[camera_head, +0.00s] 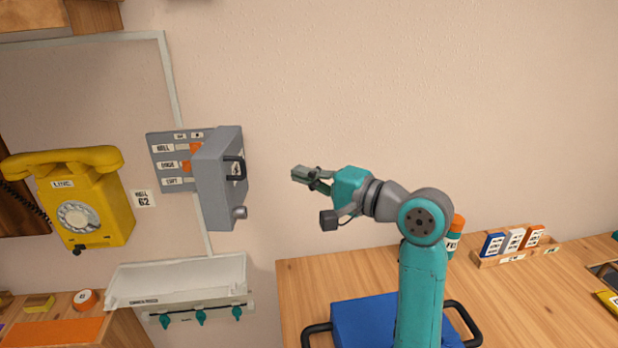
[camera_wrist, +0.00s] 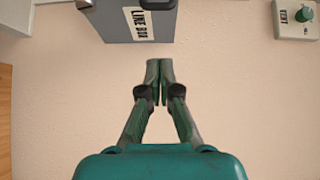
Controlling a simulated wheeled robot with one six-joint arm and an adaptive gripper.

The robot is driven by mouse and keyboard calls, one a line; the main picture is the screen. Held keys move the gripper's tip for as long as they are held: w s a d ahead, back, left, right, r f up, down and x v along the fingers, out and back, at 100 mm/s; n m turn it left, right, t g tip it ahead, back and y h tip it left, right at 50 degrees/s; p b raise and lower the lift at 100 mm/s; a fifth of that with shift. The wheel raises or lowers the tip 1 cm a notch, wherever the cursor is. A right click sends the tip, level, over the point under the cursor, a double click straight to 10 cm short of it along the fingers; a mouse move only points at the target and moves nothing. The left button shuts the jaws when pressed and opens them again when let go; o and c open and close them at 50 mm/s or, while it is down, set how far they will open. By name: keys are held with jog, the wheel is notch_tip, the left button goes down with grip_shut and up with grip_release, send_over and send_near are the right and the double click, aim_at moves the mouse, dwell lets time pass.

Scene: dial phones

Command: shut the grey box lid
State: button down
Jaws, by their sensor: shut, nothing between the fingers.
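The grey box (camera_head: 172,184) is on the wall in the head view, with labelled rows and orange parts showing inside. Its grey lid (camera_head: 213,180) stands open, swung out from the wall on the right side, with a black handle (camera_head: 234,168) on its outer face. In the wrist view the lid (camera_wrist: 110,25) shows at the top, with a "LINE BOX" label and part of a dark handle. My gripper (camera_head: 299,175) is shut and empty, to the right of the lid and apart from it. Its closed fingertips also show in the wrist view (camera_wrist: 160,66).
A yellow dial phone (camera_head: 85,205) hangs left of the box. A white tray (camera_head: 180,281) is below it, with teal hooks underneath. A vent box (camera_wrist: 298,18) with a green knob shows in the wrist view. The wall between gripper and lid is bare.

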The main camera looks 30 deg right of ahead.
aim_at(234, 176)
jog(key=w+a, duration=0.6)
jog(key=shift+w+a+f, duration=0.15)
jog(key=shift+w+a, duration=0.15)
jog(key=shift+w, duration=0.05)
jog(key=shift+s+a+m+t+h, duration=0.1)
jog(key=shift+a+m+t+h, duration=0.35)
jog(key=shift+a, duration=0.2)
